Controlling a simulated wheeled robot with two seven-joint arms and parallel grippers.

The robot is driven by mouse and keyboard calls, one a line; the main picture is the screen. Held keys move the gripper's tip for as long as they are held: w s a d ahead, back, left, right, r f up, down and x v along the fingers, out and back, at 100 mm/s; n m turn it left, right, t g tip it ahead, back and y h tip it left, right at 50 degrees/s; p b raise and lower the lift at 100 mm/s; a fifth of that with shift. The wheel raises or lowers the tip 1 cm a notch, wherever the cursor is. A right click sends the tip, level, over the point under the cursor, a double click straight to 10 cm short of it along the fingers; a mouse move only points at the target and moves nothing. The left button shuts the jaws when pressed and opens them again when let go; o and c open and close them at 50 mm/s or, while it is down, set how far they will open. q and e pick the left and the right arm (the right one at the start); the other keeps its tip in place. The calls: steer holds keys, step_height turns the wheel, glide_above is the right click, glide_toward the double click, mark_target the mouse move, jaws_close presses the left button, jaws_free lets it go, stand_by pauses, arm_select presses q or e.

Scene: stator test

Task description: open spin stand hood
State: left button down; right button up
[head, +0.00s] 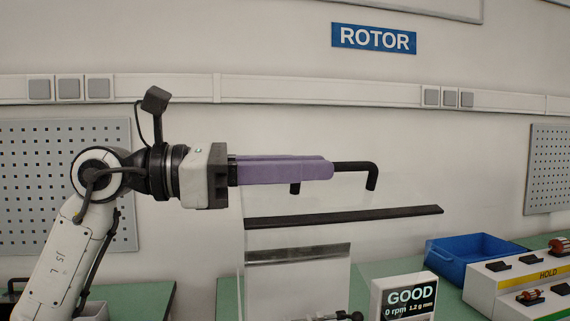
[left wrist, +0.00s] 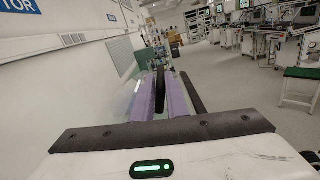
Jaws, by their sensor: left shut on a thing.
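The spin stand hood (head: 300,236) is a clear box-like cover, seen in the middle of the head view. A black bar handle (head: 371,178) with a bent end shows at its top, above a dark strip (head: 345,217). My left gripper (head: 322,170) reaches in level from the left, its purple fingers shut on the handle, which sticks out past the fingertips. In the left wrist view the dark handle (left wrist: 160,88) runs between the two purple fingers. The gripper hides much of the handle. My right gripper is in neither view.
A display (head: 408,296) reading GOOD and 0 rpm stands at the lower middle. A blue bin (head: 470,257) and a HOLD rack (head: 530,283) with small parts are at the right. The wall with a ROTOR sign (head: 374,39) is behind. The air above the handle looks clear.

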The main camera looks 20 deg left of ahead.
arm_select(q)
steer(key=shift+s+d+f, duration=0.1)
steer(key=shift+s+f, duration=0.1)
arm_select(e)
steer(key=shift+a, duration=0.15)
arm_select(q)
steer(key=c, duration=1.8)
jaws_free()
steer(key=shift+b+v, duration=1.05)
steer(key=shift+v, duration=4.15)
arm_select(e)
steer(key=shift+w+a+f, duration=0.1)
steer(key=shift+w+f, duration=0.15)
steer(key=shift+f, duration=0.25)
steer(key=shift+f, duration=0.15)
